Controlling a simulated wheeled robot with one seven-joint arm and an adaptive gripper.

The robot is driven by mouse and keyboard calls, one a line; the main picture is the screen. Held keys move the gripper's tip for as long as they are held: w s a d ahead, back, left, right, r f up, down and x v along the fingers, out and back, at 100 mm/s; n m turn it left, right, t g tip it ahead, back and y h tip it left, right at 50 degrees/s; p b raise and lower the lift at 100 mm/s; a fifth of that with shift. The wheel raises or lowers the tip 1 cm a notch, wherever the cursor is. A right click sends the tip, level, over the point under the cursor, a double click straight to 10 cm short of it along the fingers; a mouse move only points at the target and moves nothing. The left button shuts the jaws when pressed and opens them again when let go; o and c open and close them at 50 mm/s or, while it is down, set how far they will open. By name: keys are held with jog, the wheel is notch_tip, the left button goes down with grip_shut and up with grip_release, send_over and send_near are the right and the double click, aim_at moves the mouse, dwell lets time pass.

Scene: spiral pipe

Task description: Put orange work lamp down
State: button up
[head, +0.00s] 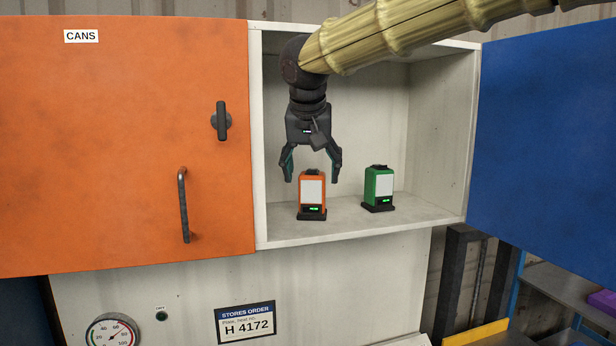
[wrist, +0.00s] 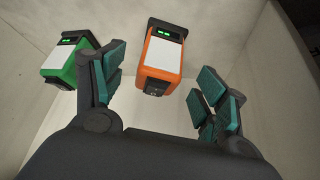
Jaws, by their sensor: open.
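The orange work lamp (head: 312,190) stands upright on the cupboard shelf, with a white front panel and a green-lit display at its base. My gripper (head: 312,178) is open just above it, fingers spread to either side of its top and pointing down. In the wrist view the orange lamp (wrist: 160,62) lies ahead between the open fingers of my gripper (wrist: 163,90), with visible space around it. No finger appears to touch it.
A green work lamp (head: 379,188) stands close to the right on the same shelf (head: 350,222). The orange door (head: 120,140) marked CANS is left of the opening. The blue door (head: 545,140) stands open at the right. The cupboard's side walls bound the space.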

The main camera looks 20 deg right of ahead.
jog(key=s+a+b, duration=0.2)
jog(key=s+a, duration=0.1)
jog(key=s, duration=0.5)
